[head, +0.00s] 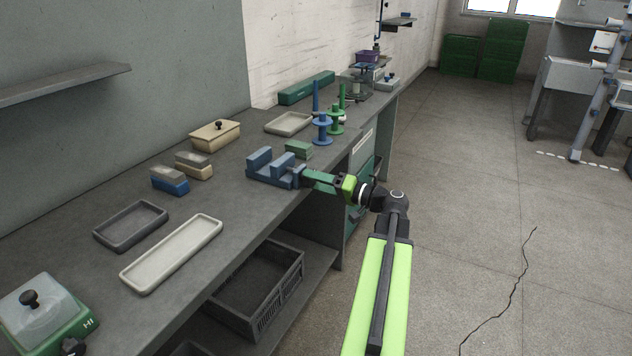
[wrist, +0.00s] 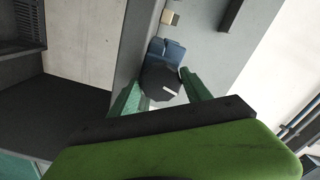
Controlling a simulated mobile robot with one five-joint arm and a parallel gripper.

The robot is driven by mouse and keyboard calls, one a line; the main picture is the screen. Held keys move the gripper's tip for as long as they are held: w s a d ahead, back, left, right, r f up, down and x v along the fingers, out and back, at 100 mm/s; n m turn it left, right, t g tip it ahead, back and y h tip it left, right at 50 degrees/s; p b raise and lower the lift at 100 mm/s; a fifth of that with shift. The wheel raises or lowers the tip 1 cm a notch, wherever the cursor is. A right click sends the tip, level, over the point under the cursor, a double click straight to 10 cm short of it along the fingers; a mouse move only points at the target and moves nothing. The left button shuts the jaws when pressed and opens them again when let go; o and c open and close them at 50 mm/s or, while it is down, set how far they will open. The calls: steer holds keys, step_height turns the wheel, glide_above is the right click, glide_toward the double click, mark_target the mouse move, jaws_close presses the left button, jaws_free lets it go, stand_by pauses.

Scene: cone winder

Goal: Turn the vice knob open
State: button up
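The blue-grey vice (head: 272,166) stands at the bench's front edge in the head view. Its blue body shows in the wrist view (wrist: 172,50) behind the knob. The dark round vice knob (wrist: 160,79) carries a white mark and faces my wrist camera. My gripper (head: 304,177) reaches the vice from the right, off the bench edge. In the wrist view, its green fingers (wrist: 160,84) stand on either side of the knob. In the head view, my gripper mostly hides the knob.
A green block (head: 298,150) lies close behind the vice. Blue (head: 322,124) and green (head: 336,118) spindles stand farther along the bench. Blocks, a lidded box (head: 215,134) and trays (head: 172,254) lie to the left. A dark crate (head: 262,290) sits below.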

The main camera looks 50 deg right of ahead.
steer(key=o, duration=0.3)
steer(key=v, duration=1.7)
steer(key=shift+s, duration=0.25)
